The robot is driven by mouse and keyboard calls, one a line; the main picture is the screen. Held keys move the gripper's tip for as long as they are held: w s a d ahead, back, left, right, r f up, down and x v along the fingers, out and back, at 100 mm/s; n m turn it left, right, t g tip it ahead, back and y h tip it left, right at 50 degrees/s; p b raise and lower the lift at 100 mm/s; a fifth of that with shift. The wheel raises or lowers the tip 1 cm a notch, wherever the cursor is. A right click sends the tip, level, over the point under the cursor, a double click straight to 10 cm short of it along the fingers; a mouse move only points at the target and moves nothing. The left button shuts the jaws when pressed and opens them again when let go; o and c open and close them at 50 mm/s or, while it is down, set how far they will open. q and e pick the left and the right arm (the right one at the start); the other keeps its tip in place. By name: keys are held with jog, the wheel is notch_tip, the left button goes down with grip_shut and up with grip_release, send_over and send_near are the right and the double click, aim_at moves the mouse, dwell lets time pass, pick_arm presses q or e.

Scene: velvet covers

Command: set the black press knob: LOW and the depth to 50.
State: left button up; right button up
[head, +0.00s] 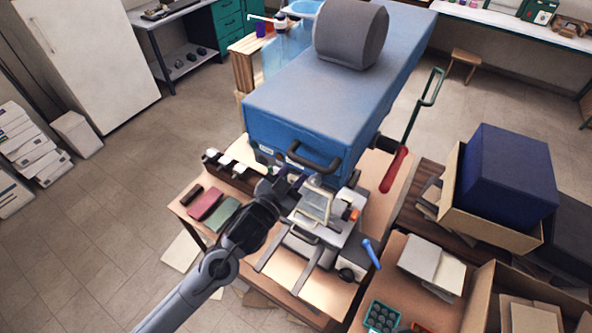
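The blue press (345,75) stands on a wooden bench with a grey cylinder on top and a curved black handle (314,160) on its front. A small dark round part (347,274) shows low at the front right of the metal bed; I cannot tell whether it is the black press knob. No LOW mark or depth reading is legible. My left gripper (284,186) is in front of the press, below and left of the handle, beside a clear-windowed frame (316,207). Its fingers are too small and dark to tell open or shut. My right gripper is out of view.
A green lever with a red grip (393,170) stands at the press's right. An orange part (353,214) and a blue handle (371,254) are near the bed. Red cloth (205,204) and green cloth (223,213) lie left. Boxes (500,185) crowd the right.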

pick_arm(q)
jog(key=shift+m+b, duration=12.85)
jog(key=shift+m, duration=4.25)
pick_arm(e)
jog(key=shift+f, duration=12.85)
pick_arm(q)
jog(key=o, duration=1)
jog(key=shift+o, duration=0.2)
